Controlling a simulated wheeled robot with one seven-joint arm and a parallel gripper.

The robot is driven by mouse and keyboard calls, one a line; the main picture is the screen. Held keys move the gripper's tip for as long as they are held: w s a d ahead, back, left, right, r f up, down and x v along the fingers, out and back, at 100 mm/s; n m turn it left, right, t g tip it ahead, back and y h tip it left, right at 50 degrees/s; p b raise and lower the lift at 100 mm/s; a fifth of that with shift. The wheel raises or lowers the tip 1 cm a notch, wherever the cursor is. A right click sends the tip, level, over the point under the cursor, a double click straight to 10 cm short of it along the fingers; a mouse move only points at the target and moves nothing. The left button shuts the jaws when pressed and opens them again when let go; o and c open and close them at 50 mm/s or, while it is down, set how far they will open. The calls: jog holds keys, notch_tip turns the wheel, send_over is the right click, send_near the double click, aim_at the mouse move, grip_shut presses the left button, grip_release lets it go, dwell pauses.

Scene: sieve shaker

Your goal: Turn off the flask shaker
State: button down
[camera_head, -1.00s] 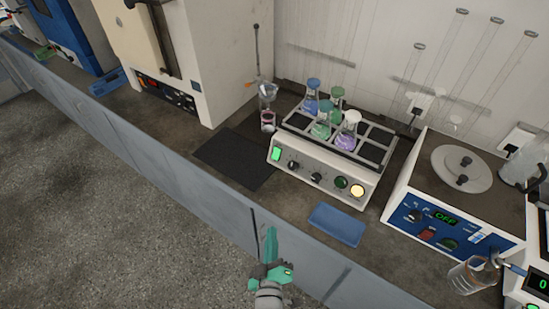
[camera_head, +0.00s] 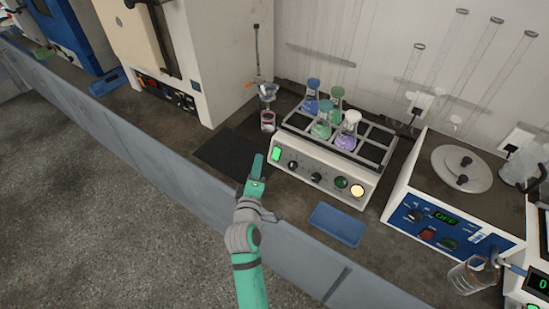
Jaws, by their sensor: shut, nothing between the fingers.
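The flask shaker (camera_head: 325,169) is a white box with a rack on top holding several flasks of blue, green and purple liquid. Its front panel has a lit green rocker switch (camera_head: 277,154) at the left, two dark knobs (camera_head: 316,179), a dark green button (camera_head: 341,182) and a lit yellow button (camera_head: 357,190). My gripper (camera_head: 258,160) is shut and empty, in front of the panel's left end, with its tip a little left of and below the green switch in the picture. I cannot tell its exact distance from the panel.
A dark mat (camera_head: 226,157) lies left of the shaker. A blue tray (camera_head: 337,224) lies in front of it. At the right stands a white-and-blue machine (camera_head: 455,190) reading OFF, with a beaker (camera_head: 470,275) in front. A large white oven stands at the left.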

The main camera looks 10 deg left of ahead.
jog(key=shift+w, duration=0.1)
dwell(0.3)
jog(key=shift+w+d+f, duration=0.5)
jog(key=shift+w+f, duration=0.45)
jog(key=shift+w+d+f, duration=0.55)
jog(key=shift+w+f, duration=0.4)
jog(key=shift+w, duration=0.05)
jog(key=shift+w+d+f, duration=0.5)
jog(key=shift+w+f, duration=0.45)
jog(key=shift+w+d+f, duration=0.15)
jog(key=shift+w+f, duration=0.1)
jog(key=shift+f, duration=0.05)
jog(key=shift+w+d+f, duration=0.15)
jog(key=shift+w+f, duration=0.05)
dwell(1.0)
jog(key=shift+s+r, duration=0.1)
jog(key=shift+s+a+r, duration=0.3)
jog(key=shift+s+r, duration=0.1)
dwell(0.4)
jog(key=shift+s+a+r, duration=0.45)
jog(key=shift+s+r, duration=0.35)
jog(key=shift+s, duration=0.05)
jog(key=shift+s+a+r, duration=0.4)
jog(key=shift+s+r, duration=0.4)
jog(key=shift+s, duration=0.05)
